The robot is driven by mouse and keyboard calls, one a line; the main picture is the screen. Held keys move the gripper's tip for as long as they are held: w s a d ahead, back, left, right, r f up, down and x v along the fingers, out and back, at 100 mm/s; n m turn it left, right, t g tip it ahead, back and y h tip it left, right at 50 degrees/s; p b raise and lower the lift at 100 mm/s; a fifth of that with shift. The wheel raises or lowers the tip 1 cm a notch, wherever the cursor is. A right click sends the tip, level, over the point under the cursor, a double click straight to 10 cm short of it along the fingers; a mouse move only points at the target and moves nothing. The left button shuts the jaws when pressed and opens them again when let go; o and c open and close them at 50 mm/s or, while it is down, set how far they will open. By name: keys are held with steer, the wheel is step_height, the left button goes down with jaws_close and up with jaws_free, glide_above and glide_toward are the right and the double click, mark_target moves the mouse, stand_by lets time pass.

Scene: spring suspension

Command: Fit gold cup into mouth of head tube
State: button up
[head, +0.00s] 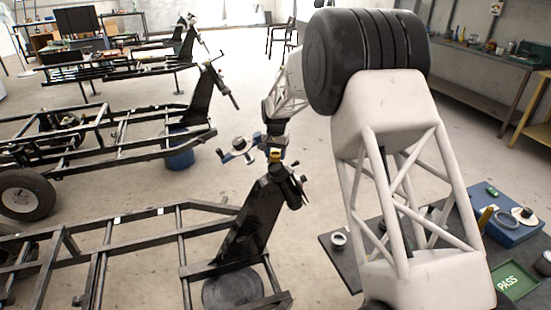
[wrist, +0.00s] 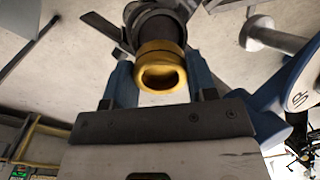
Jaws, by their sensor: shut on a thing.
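The gold cup (wrist: 161,68) sits between the two blue fingers of my gripper (wrist: 160,82), which is shut on it. Its open round end faces the wrist camera. The dark head tube (wrist: 163,30) lies just beyond the cup, in line with it; the cup's far rim is at or very near the tube's mouth, and I cannot tell whether any of it is inside. In the head view the cup is a small gold spot (head: 275,154) at the upper end of the black head tube (head: 288,186) on the nearest frame. My arm hides part of the fingers there.
A blue part with a pale cylinder (head: 240,150) stands left of the cup, close to my gripper; its blue body (wrist: 286,95) fills the wrist view's right side. A dark bench (head: 350,262) with a ring (head: 338,239), blue box (head: 510,225) and green PASS tray (head: 514,280) stands right.

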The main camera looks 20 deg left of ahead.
mark_target(276, 153)
steer(key=shift+f, duration=0.9)
steer(key=shift+f, duration=0.1)
steer(key=o, duration=1)
step_height(276, 153, up, 12)
steer(key=shift+r, duration=0.1)
stand_by(0.6)
